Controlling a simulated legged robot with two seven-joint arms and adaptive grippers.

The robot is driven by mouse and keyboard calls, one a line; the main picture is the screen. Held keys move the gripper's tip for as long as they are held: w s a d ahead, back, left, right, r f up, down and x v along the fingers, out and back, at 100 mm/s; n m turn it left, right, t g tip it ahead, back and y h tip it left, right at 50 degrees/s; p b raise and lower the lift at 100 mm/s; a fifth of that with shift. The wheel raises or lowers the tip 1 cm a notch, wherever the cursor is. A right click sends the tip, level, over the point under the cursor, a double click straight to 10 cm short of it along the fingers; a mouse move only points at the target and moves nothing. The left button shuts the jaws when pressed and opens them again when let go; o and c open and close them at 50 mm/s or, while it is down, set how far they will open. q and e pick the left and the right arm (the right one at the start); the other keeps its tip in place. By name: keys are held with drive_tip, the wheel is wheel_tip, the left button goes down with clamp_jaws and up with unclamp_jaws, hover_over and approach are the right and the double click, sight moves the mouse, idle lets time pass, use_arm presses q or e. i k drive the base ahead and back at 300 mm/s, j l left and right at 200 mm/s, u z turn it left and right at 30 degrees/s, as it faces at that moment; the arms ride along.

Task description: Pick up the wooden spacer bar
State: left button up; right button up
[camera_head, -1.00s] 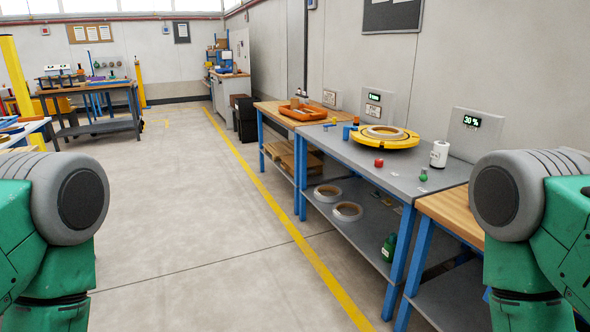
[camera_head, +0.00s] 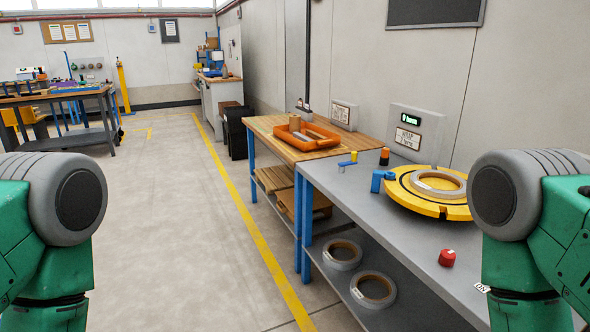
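I cannot make out a wooden spacer bar for certain. An orange tray (camera_head: 323,143) sits on the wood-topped table (camera_head: 264,127) right of centre, with small items in it that are too small to tell apart. Wooden pallet-like pieces (camera_head: 275,179) lie on the shelf under that table. Only the upper parts of my two arms show, at the left and right edges. Both grippers are out of view.
A grey table (camera_head: 390,222) at right holds a yellow round fixture (camera_head: 408,197) with a grey coil (camera_head: 438,184) and a red cap (camera_head: 447,257). Two coils (camera_head: 342,254) lie on its lower shelf. Clear floor (camera_head: 170,230) lies left of the yellow line (camera_head: 249,215).

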sight(312, 134)
drive_tip(key=i+z, duration=0.1)
drive_tip(key=i, duration=0.55)
drive_tip(key=i+j+z, duration=0.1)
drive_tip(key=i, duration=0.5)
drive_tip(key=i+j+z, duration=0.1)
drive_tip(key=z, duration=0.35)
drive_tip(key=j+z, duration=0.1)
drive_tip(key=z, duration=0.4)
drive_tip(key=i+j+z, duration=0.1)
drive_tip(key=z, duration=0.35)
drive_tip(key=j+z, duration=0.2)
drive_tip(key=j, duration=0.35)
drive_tip(key=j+z, duration=0.25)
drive_tip(key=j, duration=0.35)
drive_tip(key=j+z, duration=0.2)
drive_tip(key=j, duration=0.35)
drive_tip(key=j+z, duration=0.2)
drive_tip(key=j, duration=0.35)
drive_tip(key=k+j+z, duration=0.2)
drive_tip(key=j, duration=0.35)
drive_tip(key=i, duration=0.05)
